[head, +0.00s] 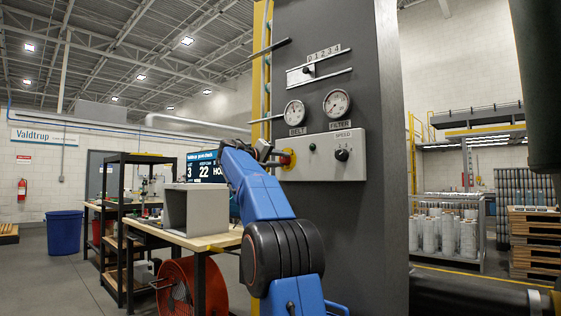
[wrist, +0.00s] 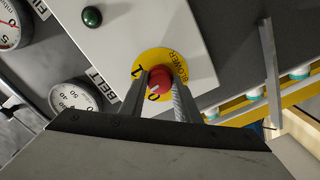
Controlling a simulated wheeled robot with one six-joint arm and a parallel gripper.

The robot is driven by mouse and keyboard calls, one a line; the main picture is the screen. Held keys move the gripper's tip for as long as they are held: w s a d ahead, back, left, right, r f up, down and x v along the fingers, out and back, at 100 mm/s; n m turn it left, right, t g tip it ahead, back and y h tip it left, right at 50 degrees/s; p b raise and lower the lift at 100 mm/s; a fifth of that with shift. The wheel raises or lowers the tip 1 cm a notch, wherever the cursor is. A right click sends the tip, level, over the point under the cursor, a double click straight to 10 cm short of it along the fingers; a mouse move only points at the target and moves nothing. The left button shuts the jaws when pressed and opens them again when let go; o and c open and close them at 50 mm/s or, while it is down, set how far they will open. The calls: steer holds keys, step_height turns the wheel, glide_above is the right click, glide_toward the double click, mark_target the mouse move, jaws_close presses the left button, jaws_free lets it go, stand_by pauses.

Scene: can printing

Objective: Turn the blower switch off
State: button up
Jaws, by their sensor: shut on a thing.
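The blower switch is a red knob (wrist: 159,80) on a round yellow plate (wrist: 178,62) lettered BLOWER, with the marks 1 and 0. A small white mark shows on the knob on the side near the 0. My gripper (wrist: 159,92) is shut on the knob, one finger on each side. In the head view, my gripper (head: 270,154) reaches the left end of the grey control box (head: 318,168). The knob (head: 287,160) shows there as a bit of red, partly hidden by my gripper.
A green button (wrist: 92,16) and the black speed knob (head: 342,155) are on the same box. The belt gauge (head: 294,112) and filter gauge (head: 337,103) sit above it. A workbench (head: 205,240) stands left of my arm.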

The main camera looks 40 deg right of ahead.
steer(key=n, duration=0.3)
steer(key=shift+n, duration=2.2)
steer(key=o, duration=1)
steer(key=shift+o, duration=0.2)
steer(key=s+a, duration=0.1)
steer(key=a, duration=1.6)
steer(key=shift+s+a, duration=0.15)
steer(key=shift+s, duration=0.05)
